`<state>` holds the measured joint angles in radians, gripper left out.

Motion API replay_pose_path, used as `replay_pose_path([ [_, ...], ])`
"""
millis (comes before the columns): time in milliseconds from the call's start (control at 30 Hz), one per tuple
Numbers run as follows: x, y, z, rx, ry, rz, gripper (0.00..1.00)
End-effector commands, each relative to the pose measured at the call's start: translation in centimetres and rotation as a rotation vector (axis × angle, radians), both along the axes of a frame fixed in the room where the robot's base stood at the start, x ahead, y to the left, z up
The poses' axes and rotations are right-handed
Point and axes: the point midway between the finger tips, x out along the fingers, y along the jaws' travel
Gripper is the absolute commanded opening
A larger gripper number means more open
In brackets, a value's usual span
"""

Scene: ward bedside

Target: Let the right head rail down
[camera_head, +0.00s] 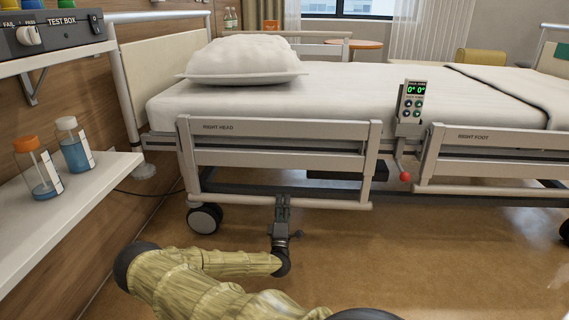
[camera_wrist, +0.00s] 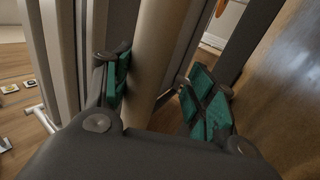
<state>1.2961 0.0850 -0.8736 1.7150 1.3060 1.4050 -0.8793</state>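The right head rail (camera_head: 300,143), pale with the label "RIGHT HEAD", hangs along the near side of the bed, its top bar at about the mattress's side edge. My gripper (camera_head: 283,201) is at the rail's lower bar, pointing up from below. In the wrist view a beige bar (camera_wrist: 157,60) passes between the two fingers of my gripper (camera_wrist: 160,95). The left green pad is close against the bar; a gap shows between the bar and the right pad. The fingers are open around the bar. Whether the left pad touches it, I cannot tell.
The right foot rail (camera_head: 500,142) hangs at right. A control handset (camera_head: 412,102) and a red knob (camera_head: 405,177) sit between the rails. A caster (camera_head: 205,218) is left of my gripper. A shelf (camera_head: 75,195) with two bottles juts out at left. The floor at right is clear.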

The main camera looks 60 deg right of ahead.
Motion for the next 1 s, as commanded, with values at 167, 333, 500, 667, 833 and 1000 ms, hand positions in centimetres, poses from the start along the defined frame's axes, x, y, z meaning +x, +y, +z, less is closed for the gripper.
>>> replay_pose_path([
  [167, 0.1, 0.2, -0.3, 0.004, 0.001, 0.003, 0.51],
  [333, 0.0, 0.2, -0.2, 0.002, 0.001, 0.002, 0.51],
  [500, -0.2, 0.3, -0.3, 0.001, 0.0, 0.0, 0.51],
  [667, -0.7, 1.6, -1.2, 0.003, 0.001, 0.0, 0.51],
  [833, -1.7, 3.9, -2.9, 0.005, 0.002, -0.001, 0.51],
  [1000, -2.6, 6.4, -4.5, 0.003, 0.002, 0.001, 0.51],
])
